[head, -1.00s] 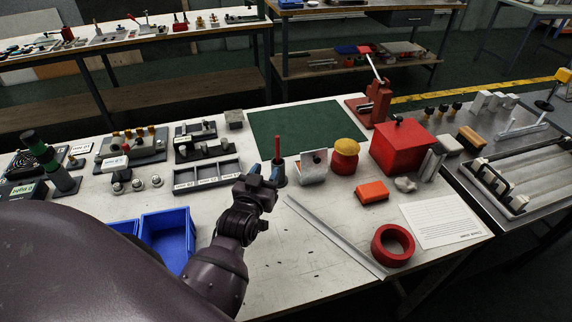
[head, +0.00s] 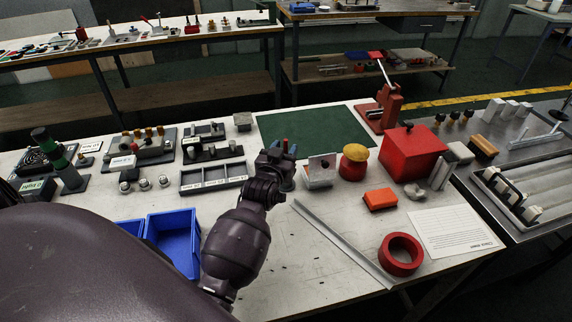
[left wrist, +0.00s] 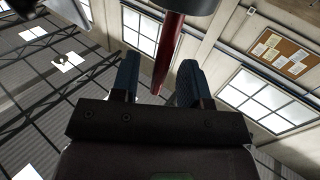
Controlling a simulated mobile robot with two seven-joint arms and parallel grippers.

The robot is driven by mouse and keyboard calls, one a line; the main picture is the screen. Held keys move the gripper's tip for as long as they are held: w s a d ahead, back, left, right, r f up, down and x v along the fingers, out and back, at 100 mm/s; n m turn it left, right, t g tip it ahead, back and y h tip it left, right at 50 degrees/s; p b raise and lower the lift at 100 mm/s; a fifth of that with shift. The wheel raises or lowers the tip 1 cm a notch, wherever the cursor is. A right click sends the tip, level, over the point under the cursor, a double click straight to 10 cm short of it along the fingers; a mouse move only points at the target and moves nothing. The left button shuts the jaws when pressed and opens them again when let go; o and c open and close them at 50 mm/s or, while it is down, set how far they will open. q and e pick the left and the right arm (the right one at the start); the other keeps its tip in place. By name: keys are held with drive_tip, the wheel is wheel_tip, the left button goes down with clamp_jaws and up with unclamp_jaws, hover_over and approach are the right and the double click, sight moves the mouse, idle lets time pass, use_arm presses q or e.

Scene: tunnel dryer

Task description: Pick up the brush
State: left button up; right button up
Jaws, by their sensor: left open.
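The brush, as far as I can tell, is the upright item with a red handle (head: 285,145) at the front edge of the green mat; its lower part is hidden behind my left gripper in the head view. My left gripper (head: 282,152) is open right at it. In the left wrist view the red handle (left wrist: 170,50) shows between the two blue fingers of the left gripper (left wrist: 158,78), with visible gaps to them. A dark round part (left wrist: 188,4) shows at the handle's end at the top edge. My right gripper is not in view.
A grey plate stand (head: 319,172), a red jar with a yellow lid (head: 354,162) and a red box (head: 410,153) stand to the right. A grey divided tray (head: 213,178) is to the left, blue bins (head: 176,240) nearer. The green mat (head: 318,133) is clear.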

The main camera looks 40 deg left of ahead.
use_arm(q)
drive_tip(key=shift+w+a, duration=0.1)
drive_tip(key=shift+w, duration=0.4)
clamp_jaws()
